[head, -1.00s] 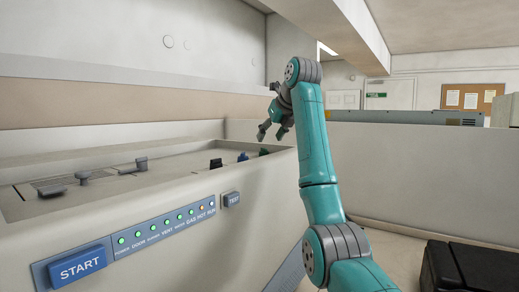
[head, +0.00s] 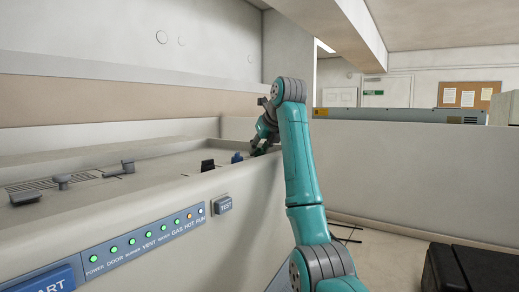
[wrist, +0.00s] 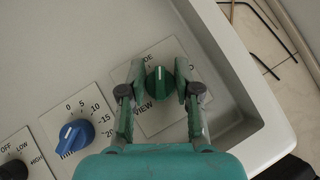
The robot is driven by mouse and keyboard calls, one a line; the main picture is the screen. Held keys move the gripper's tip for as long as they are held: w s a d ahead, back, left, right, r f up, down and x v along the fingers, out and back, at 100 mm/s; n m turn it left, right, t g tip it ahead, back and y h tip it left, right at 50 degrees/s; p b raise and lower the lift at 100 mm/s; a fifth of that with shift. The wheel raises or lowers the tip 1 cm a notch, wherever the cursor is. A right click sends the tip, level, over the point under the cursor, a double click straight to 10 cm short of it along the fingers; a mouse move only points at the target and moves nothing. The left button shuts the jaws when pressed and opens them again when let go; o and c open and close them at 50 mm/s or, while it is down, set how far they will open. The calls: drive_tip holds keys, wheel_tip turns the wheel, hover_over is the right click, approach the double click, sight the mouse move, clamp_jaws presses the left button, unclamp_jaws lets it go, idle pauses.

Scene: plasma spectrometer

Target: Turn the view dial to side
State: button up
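The view dial (wrist: 160,84) is a green knob on a pale square plate marked VIEW in the wrist view. Its white pointer line points up in that picture. Letters ending in "DE" show at its upper left, and partly hidden letters show at its right. My gripper (wrist: 160,80) is open, with one finger on each side of the dial. The right finger looks very close to the knob; I cannot tell whether it touches. In the head view my gripper (head: 260,142) is down at the right end of the panel, largely hiding the dial.
A blue numbered dial (wrist: 76,134) and a black OFF/LOW/HIGH dial (wrist: 14,168) sit to the left in the wrist view. A raised rim (wrist: 235,70) borders the panel on the right. The TEST button (head: 223,205) is on the front face.

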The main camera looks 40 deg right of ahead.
clamp_jaws()
drive_tip(key=shift+d+n+y, duration=0.1)
drive_tip(key=shift+n+y, duration=0.7)
drive_tip(key=shift+n, duration=0.2)
drive_tip(key=shift+n+y, duration=1.4)
drive_tip(key=shift+n, duration=0.4)
drive_tip(key=o, duration=0.8)
unclamp_jaws()
